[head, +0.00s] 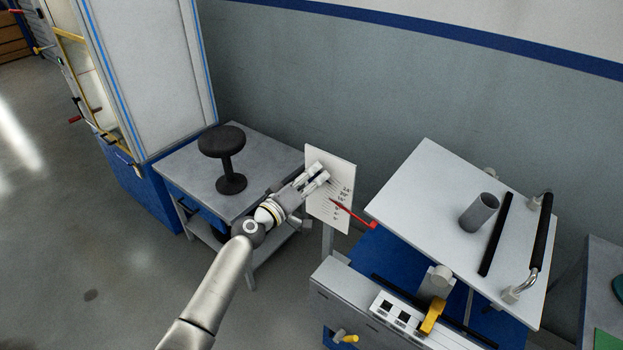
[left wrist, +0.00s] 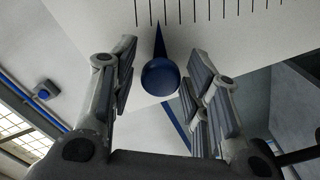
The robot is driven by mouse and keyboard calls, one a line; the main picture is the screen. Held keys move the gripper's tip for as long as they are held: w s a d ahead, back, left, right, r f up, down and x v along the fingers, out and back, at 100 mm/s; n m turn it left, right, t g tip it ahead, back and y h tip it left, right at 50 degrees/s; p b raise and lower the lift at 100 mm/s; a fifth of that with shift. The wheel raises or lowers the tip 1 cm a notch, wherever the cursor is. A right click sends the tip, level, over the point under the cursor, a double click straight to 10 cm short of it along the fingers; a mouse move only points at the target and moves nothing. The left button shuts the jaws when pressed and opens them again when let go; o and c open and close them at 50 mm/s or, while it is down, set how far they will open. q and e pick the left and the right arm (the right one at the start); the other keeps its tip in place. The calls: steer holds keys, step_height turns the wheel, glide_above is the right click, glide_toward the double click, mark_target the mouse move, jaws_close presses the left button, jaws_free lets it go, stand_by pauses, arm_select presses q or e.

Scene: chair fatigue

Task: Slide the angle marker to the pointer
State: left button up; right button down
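The white scale board (head: 343,177) with angle lines and numbers stands upright at the centre of the head view. A red pointer (head: 350,211) reaches across the board's lower part from the tilting plate. The blue angle marker, a round knob with a pointed tip, shows in the left wrist view (left wrist: 160,77) against the board's lines. My left gripper (head: 319,172) is at the board's upper left, clear of the red pointer. Its fingers (left wrist: 162,85) are open on either side of the knob, with gaps showing. My right gripper is not in view.
A grey table (head: 270,155) with a black stool (head: 222,145) is left of the board. A tilted white plate (head: 430,180) with a grey cylinder (head: 479,212) and a black-gripped handle (head: 541,235) is at the right. A tall cabinet (head: 150,70) stands behind the table's left side.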

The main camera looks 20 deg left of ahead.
arm_select(q)
jaws_close()
step_height(320, 180, down, 6)
steer(key=a+n+b, duration=0.1)
steer(key=b, duration=0.6)
steer(key=shift+w+a+n, duration=0.35)
steer(key=shift+n, duration=0.05)
steer(key=shift+o, duration=1.5)
jaws_free()
steer(key=shift+s, duration=0.15)
